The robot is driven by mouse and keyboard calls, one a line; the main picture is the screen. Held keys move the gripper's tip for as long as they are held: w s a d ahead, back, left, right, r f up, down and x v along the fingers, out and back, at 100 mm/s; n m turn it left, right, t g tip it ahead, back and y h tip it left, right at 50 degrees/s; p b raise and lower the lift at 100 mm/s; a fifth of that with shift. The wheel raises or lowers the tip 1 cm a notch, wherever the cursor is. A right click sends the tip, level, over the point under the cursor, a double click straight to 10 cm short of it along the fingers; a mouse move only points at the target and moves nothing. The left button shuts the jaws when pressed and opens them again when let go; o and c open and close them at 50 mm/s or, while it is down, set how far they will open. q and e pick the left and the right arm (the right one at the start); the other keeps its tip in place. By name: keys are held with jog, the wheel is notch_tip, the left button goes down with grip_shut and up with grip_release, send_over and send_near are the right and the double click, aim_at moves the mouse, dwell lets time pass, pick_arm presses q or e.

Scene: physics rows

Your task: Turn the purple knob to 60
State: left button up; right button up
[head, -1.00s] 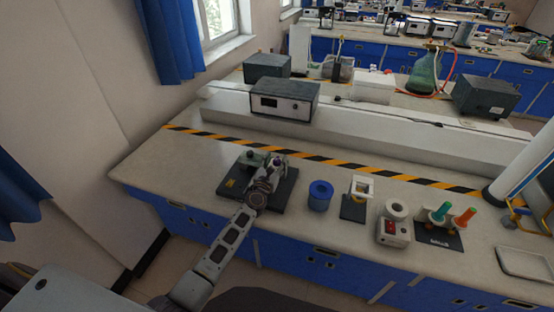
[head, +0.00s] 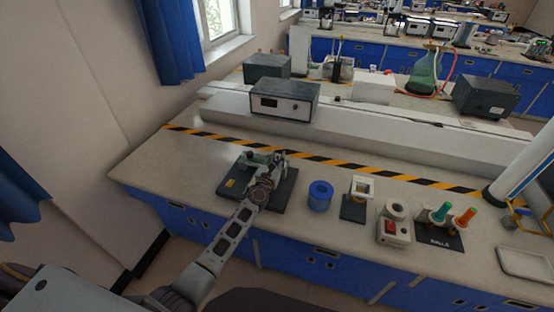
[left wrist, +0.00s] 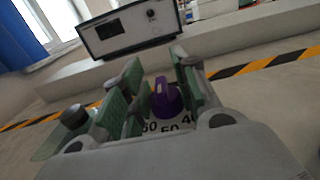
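The purple knob (left wrist: 167,101) is in the left wrist view, upright on a pale dial plate with dark numbers. 60, 50 and 40 (left wrist: 169,129) show along the near side, the 60 partly covered. My left gripper (left wrist: 160,75) has its two green-padded fingers on either side of the knob, apart from each other. The gaps beside the knob are small, and I cannot tell whether either finger touches it. In the head view my left gripper (head: 268,163) is over the dark base (head: 283,197) and hides the knob. My right gripper is not in view.
A blue ring-shaped item (head: 320,195), a stand with a white square top (head: 361,187), a white device with a red switch (head: 393,226) and a holder with green and orange handles (head: 440,236) stand to the right. A grey instrument box (head: 285,99) is behind. The left bench top is clear.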

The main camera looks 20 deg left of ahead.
pick_arm(q)
jog(key=shift+c, duration=0.9)
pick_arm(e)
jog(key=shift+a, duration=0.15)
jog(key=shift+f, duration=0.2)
